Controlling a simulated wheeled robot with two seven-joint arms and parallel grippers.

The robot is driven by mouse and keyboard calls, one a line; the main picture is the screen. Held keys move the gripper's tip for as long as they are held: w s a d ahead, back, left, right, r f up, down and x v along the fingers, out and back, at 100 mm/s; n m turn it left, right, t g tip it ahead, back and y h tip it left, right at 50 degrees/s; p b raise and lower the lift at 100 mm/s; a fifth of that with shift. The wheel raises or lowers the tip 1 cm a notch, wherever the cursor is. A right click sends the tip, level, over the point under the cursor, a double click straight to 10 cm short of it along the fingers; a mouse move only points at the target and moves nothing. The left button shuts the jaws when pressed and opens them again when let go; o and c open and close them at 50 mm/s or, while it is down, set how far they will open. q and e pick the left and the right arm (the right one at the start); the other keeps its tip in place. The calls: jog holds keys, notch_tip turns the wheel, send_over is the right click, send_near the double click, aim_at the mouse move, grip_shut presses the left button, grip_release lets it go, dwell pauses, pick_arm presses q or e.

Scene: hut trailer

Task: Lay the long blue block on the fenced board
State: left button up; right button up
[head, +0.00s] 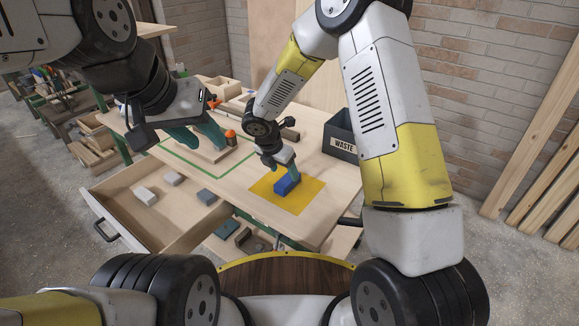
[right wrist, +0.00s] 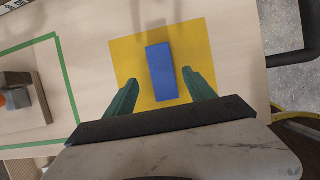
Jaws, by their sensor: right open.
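The long blue block (head: 284,187) lies on a yellow patch of the table. In the right wrist view the blue block (right wrist: 161,72) lies lengthwise between the fingers of my right gripper (right wrist: 160,80), with gaps on both sides. In the head view my right gripper (head: 280,166) is open just above the block and partly hides it.
A dark WASTE bin (head: 341,137) stands at the table's right. An open drawer (head: 150,205) with several grey blocks juts out at front left. Table between outline and yellow patch is clear.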

aim_at(287, 179)
jog(key=shift+s+x, duration=0.15)
jog(key=shift+x, duration=1.2)
jog(key=shift+s+x, duration=0.1)
jog(key=shift+x, duration=1.2)
jog(key=shift+f, duration=0.2)
grip_shut()
jog(key=shift+r, duration=0.15)
